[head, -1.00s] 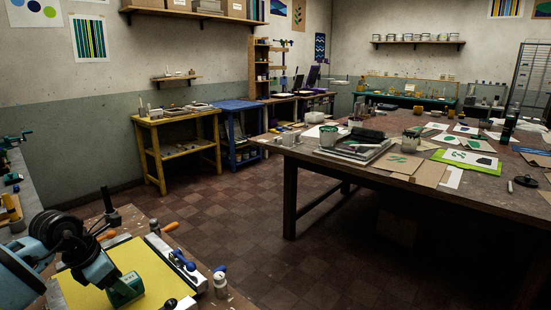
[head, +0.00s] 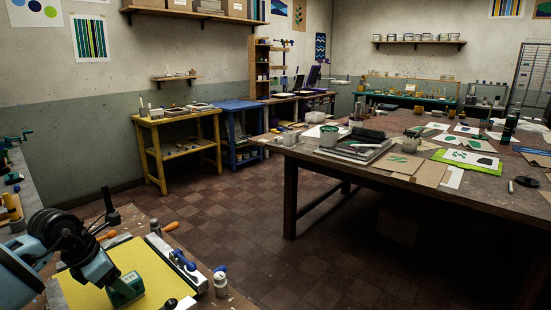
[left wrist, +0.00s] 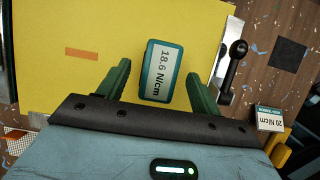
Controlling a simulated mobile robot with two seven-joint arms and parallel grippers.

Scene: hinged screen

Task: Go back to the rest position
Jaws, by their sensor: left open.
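My left gripper (head: 125,288) is low over the yellow screen mesh (head: 75,292) at the bottom left of the head view. In the left wrist view its two dark green fingers (left wrist: 159,75) are spread apart. A small teal-edged meter (left wrist: 158,70) reading 18.6 N/cm lies on the yellow mesh between them. A gap shows on each side of the meter, so the fingers do not grip it. My right gripper is not in view.
A clamp bar (head: 176,262) edges the screen; a black-knobbed lever (left wrist: 233,68) stands beside the mesh. A card (left wrist: 270,119) reads 20 N/cm. A blue-capped bottle (head: 220,283) stands nearby. A large table (head: 325,165) is at right; the tiled floor between is clear.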

